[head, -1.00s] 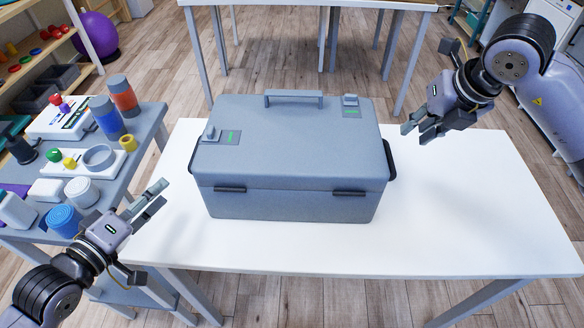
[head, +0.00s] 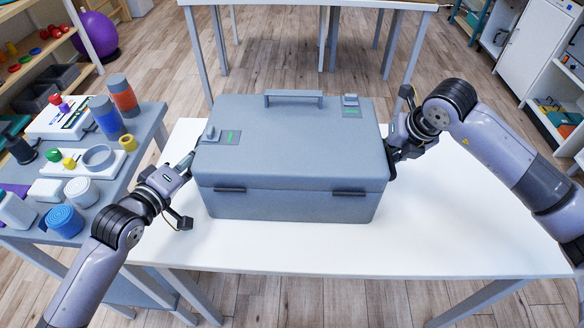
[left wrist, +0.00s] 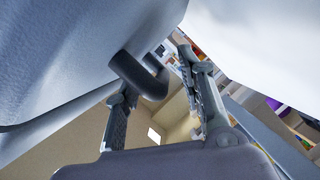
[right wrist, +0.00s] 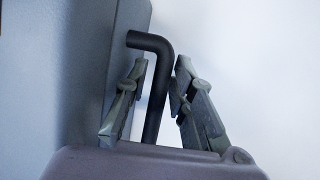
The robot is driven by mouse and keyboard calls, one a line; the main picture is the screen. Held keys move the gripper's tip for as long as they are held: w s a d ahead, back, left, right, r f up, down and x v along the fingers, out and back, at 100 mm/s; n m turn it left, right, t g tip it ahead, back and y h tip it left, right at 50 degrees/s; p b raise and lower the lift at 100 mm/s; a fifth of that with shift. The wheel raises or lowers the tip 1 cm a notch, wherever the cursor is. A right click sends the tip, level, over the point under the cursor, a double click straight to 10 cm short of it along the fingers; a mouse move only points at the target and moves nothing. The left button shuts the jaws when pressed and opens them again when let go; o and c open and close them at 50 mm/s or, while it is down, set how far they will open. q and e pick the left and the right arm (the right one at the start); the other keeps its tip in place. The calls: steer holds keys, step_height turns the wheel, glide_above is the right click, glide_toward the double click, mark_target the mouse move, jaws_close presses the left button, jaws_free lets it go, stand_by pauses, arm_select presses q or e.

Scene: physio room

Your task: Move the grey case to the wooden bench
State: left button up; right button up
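The grey case (head: 290,145) stands upright on the white table (head: 470,215), lid shut, with a top handle and dark side handles. My left gripper (head: 187,190) is at its left side, open, with a dark side handle (left wrist: 140,76) between its fingers in the left wrist view. My right gripper (head: 393,152) is at its right side. In the right wrist view its open fingers stand either side of the other side handle (right wrist: 157,85), with a gap visible. I cannot make out a wooden bench for certain.
Another table (head: 340,4) with a pale edge stands behind, cut off by the frame. A grey trolley (head: 150,118) with rollers, tape and bottles is close on the left. White cabinets (head: 535,45) stand at the right. Wooden floor is clear between the two tables.

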arm_select(q)
steer(key=c, duration=0.5)
arm_select(e)
steer(key=c, duration=0.5)
arm_select(q)
jaws_close()
arm_select(e)
jaws_close()
arm_select(q)
steer(key=shift+w+r, duration=0.1)
steer(key=shift+r, duration=0.1)
arm_select(e)
steer(key=shift+w+r, duration=0.15)
